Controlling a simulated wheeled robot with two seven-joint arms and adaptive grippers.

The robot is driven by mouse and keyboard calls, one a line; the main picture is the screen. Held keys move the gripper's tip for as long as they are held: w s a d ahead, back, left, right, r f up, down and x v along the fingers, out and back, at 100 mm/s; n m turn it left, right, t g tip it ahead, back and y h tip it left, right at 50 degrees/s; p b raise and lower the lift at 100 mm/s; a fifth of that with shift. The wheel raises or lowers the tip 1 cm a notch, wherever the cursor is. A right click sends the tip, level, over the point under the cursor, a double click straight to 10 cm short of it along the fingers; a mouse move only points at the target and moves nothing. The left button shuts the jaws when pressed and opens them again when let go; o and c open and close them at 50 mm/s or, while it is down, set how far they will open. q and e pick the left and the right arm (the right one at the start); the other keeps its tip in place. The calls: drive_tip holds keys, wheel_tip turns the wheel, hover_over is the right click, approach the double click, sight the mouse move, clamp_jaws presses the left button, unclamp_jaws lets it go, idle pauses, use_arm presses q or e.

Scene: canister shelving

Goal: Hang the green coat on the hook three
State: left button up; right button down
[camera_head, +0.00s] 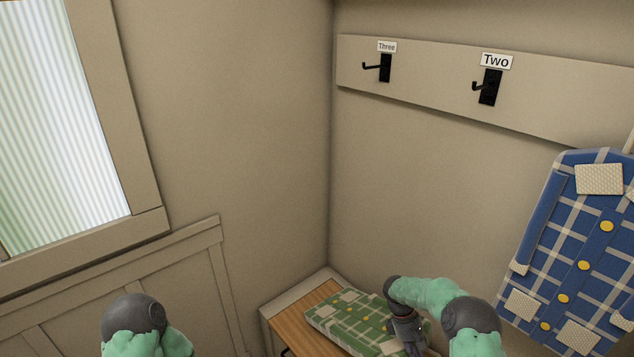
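The green plaid coat (338,320) lies flat on the wooden bench top (290,318) in the corner. Hook three (384,67), black under a label reading "Three", is on the wall board and is empty. My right gripper (412,346) is over the right side of the green coat, pointing down. Its fingertips are at the bottom edge of the picture, so I cannot tell whether they are open or hold cloth. Part of my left arm shows at the bottom left, but its gripper is not in view.
Hook two (489,87), labelled "Two", is empty to the right of hook three. A blue plaid coat (575,250) with yellow buttons hangs at the right edge. A window (60,120) is in the left wall. The wall below the hooks is clear.

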use_arm(q)
drive_tip(key=shift+r+p, duration=0.35)
use_arm(e)
drive_tip(key=w+a+r+g+h, duration=0.1)
drive_tip(key=w+a+r, duration=0.2)
drive_tip(key=r, duration=0.5)
drive_tip(key=shift+w+a+g, duration=0.15)
drive_tip(key=shift+w+g, duration=0.15)
drive_tip(key=shift+w, duration=0.15)
drive_tip(key=shift+r, duration=0.1)
